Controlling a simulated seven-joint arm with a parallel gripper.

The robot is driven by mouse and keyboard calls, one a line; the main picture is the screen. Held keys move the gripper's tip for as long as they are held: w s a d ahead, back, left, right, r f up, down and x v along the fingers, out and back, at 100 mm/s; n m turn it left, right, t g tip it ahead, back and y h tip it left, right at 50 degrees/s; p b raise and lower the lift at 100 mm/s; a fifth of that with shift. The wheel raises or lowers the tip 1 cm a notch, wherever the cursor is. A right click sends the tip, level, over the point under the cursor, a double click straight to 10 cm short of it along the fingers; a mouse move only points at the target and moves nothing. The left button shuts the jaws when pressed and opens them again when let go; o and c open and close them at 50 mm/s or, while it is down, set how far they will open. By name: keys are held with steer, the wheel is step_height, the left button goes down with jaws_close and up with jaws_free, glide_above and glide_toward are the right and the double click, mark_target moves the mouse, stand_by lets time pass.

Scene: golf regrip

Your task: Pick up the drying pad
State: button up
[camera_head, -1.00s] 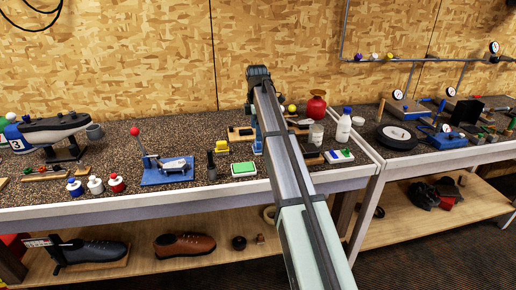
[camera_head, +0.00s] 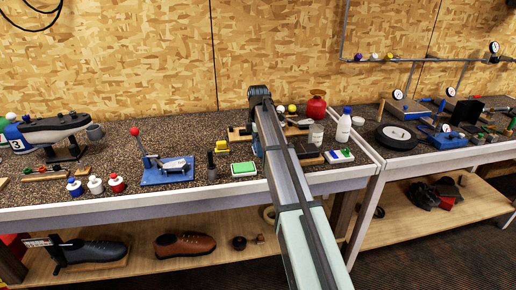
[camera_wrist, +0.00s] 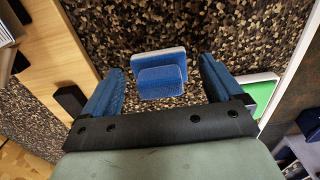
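A blue block with a pale edge (camera_wrist: 172,57), which looks like the drying pad, lies on the speckled bench top in the wrist view. A smaller blue raised part is on its near side. My gripper (camera_wrist: 161,66) is open, with one blue finger left and one right of the block, and gaps show on both sides. I cannot tell how far the fingertips are above the bench. In the head view my gripper (camera_head: 257,147) is over the bench, and my arm hides the block.
A green-topped white box (camera_head: 243,169) stands close to the gripper on its left; it also shows in the wrist view (camera_wrist: 262,92). A dark bottle (camera_head: 212,166) stands left.

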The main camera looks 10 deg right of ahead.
steer(key=c, duration=1)
steer(key=shift+r, duration=0.1)
steer(key=shift+c, duration=0.2)
step_height(320, 180, up, 10)
steer(key=shift+f, duration=0.1)
